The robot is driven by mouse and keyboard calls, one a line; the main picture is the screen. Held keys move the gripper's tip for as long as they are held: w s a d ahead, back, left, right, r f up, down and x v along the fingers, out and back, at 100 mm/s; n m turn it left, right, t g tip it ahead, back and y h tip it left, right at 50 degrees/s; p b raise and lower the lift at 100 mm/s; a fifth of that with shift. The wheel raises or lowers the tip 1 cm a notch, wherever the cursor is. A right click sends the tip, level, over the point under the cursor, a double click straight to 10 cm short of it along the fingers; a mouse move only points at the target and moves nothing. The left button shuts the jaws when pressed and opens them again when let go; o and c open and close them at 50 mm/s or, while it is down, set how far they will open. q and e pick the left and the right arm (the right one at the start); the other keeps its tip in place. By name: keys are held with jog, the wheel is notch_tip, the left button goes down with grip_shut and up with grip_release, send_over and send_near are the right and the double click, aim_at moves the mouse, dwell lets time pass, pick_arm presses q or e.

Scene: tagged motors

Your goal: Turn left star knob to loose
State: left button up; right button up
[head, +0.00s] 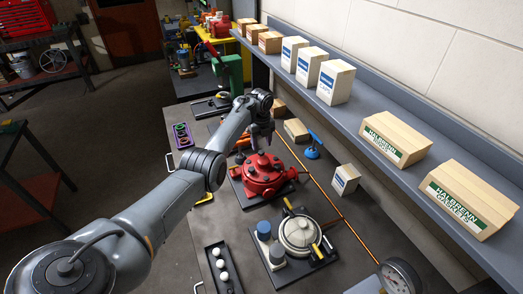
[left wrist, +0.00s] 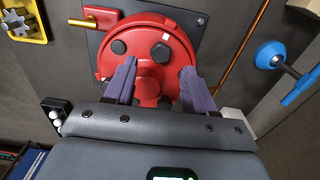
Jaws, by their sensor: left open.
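A red round housing (head: 263,176) with several dark knobs or bolts sits on a dark plate in the middle of the bench. In the left wrist view the housing (left wrist: 183,38) fills the upper middle, with dark many-sided knobs (left wrist: 160,52) on its face. I cannot tell which is the left star knob. My left gripper (head: 264,142) is above the far side of the housing. In the left wrist view its purple fingers (left wrist: 155,75) are apart, on either side of the red central part, with nothing clearly held. Contact cannot be told. My right gripper is out of view.
A round white-lidded unit (head: 298,232) and a gauge (head: 398,278) are nearer. A copper pipe (head: 312,180) runs along the right. A shelf (head: 385,100) with boxes lines the wall. A tray (head: 214,284) holds white balls.

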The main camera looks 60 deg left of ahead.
aim_at(261, 152)
pick_arm(q)
jog(key=shift+f+b, duration=0.35)
jog(key=shift+f, duration=1.65)
grip_shut()
